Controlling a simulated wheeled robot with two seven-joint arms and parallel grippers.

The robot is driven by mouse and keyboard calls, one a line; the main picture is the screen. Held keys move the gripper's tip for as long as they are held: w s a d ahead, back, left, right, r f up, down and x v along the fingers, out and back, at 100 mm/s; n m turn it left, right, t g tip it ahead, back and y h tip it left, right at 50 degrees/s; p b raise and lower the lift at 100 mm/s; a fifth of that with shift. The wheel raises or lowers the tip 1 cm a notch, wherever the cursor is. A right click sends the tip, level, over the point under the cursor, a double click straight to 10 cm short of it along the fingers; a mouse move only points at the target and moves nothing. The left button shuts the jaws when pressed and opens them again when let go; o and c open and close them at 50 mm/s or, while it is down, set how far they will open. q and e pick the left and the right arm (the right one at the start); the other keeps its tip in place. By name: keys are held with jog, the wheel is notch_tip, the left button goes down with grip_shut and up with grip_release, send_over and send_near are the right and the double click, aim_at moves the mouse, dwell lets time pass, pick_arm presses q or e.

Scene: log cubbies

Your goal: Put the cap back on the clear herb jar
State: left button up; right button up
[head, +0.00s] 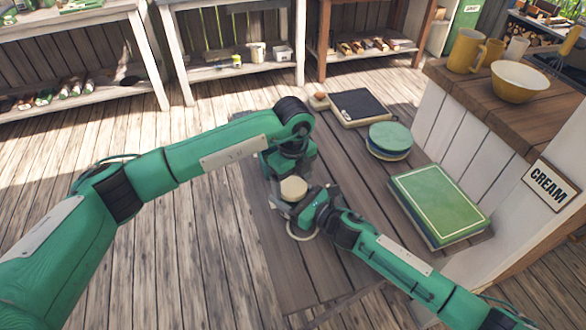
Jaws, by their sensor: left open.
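A round, cream-coloured disc that looks like the cap (293,189) shows between my two grippers above the dark plank table (258,215). It lies roughly flat. My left gripper (287,178) is open, pointing down right behind the disc; its fingertips are mostly hidden. My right gripper (297,208) reaches in from the lower right, just in front of the disc; I cannot tell whether its fingers are open or shut. A pale ring shows low beside the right gripper. The clear jar is not plainly visible, and I cannot tell whether the disc rests on it.
Behind on the table are a dark square board (358,105), a round green-and-blue stack (390,138) and a green book-like box (440,204). A counter at right holds a yellow bowl (519,80) and mugs. The table's near end looks clear.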

pick_arm(q)
jog(key=shift+f, duration=0.55)
jog(key=c, duration=1)
jog(key=shift+c, duration=0.2)
jog(key=m, duration=0.3)
jog(key=shift+m, duration=0.3)
jog(key=o, duration=1.1)
